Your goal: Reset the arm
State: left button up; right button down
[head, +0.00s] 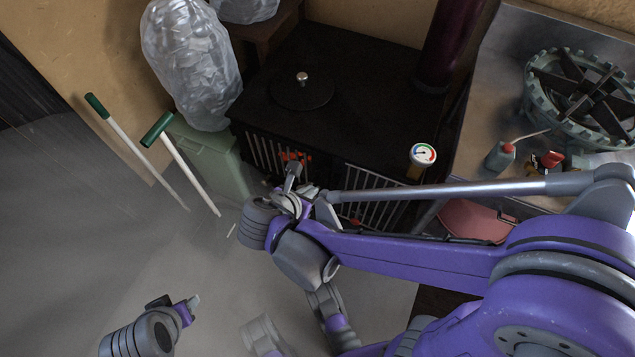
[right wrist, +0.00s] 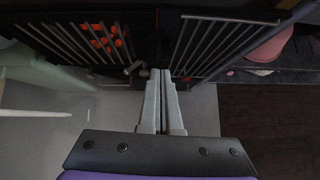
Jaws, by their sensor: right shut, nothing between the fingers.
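My right gripper (head: 293,173) is in front of the black stove (head: 345,95), by its barred front, in the head view. In the right wrist view its two grey fingers (right wrist: 161,75) are together with nothing between them. They point at the gap between the two barred doors, and I cannot tell if they touch. My left gripper (head: 193,301) is low at the left of the head view, over the grey floor and apart from other things. It is small and seen from above, so its finger opening is unclear.
Red-orange coals (right wrist: 105,40) show behind the left bars. A green bin (head: 208,150) with a clear bag and two green-handled tools (head: 185,172) stand left of the stove. A gauge (head: 423,155) is at its front right corner.

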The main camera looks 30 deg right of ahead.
pick_arm(q)
jog(key=shift+s+r+p, duration=0.1)
jog(key=shift+r+p, duration=0.3)
jog(key=shift+r, duration=0.35)
pick_arm(e)
jog(key=shift+v, duration=1.9)
pick_arm(q)
jog(key=shift+a, duration=0.1)
pick_arm(e)
jog(key=shift+s, duration=0.1)
jog(key=s+d+f+m+y, duration=0.15)
jog(key=s+m+y, duration=0.3)
jog(key=m, duration=0.75)
jog(key=s+d+m+y, duration=0.25)
jog(key=s+m, duration=0.25)
jog(key=m, duration=0.8)
pick_arm(q)
notch_tip(320, 180, up, 20)
jog(key=w+t+p, duration=0.1)
jog(key=w+p, duration=0.1)
jog(key=p, duration=1.5)
jog(key=shift+f, duration=0.15)
pick_arm(e)
notch_tip(320, 180, up, 20)
jog(key=w, duration=0.2)
jog(key=shift+a+y, duration=0.3)
jog(key=shift+a, duration=0.05)
